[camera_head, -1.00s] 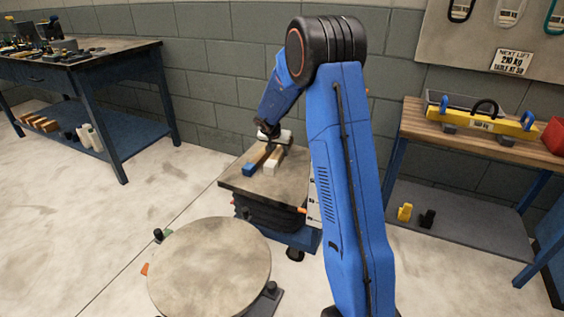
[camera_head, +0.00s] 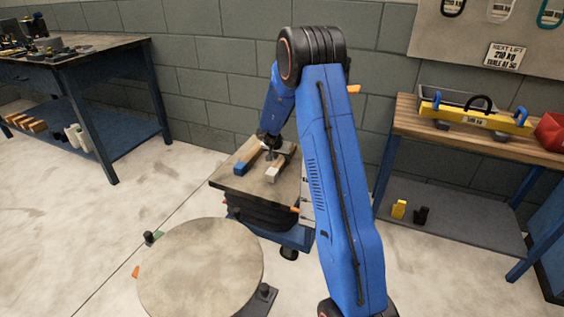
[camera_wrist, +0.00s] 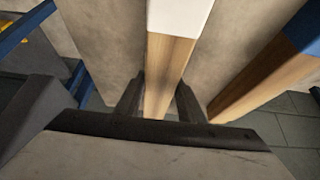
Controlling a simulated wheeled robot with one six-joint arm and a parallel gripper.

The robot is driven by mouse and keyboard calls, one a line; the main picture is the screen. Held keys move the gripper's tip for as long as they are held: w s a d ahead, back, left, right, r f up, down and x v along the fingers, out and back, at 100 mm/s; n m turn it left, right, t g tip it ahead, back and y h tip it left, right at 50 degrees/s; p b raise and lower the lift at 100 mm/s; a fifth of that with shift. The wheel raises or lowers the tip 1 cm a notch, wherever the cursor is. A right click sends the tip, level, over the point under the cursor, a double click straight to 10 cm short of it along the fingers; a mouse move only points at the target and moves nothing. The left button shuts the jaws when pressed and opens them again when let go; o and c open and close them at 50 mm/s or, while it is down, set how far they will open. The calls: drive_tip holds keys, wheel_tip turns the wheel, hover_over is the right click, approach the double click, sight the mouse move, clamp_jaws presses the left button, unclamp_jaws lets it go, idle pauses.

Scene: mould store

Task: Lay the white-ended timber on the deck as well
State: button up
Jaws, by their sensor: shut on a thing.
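The white-ended timber (camera_head: 272,174) is in my gripper, over the square deck (camera_head: 234,187) of the lift table. In the wrist view its white end and wooden length (camera_wrist: 170,65) run between the two dark fingers of my gripper (camera_wrist: 158,103), which is shut on it. The blue-ended timber (camera_head: 246,161) lies on the deck to the left, roughly parallel and apart; it shows on the right in the wrist view (camera_wrist: 262,78). The held timber is low over the deck, but I cannot tell if it touches. Its far end is hidden by my gripper.
A round-topped stand (camera_head: 200,270) is in front of the lift table. A workbench (camera_head: 75,50) stands at the left. A wooden bench (camera_head: 440,130) with a yellow lifting beam (camera_head: 475,119) is at the right. The wall is close behind the deck.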

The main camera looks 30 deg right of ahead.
drive_tip(key=shift+f, duration=0.5)
drive_tip(key=shift+f, duration=0.15)
drive_tip(key=o, duration=1.3)
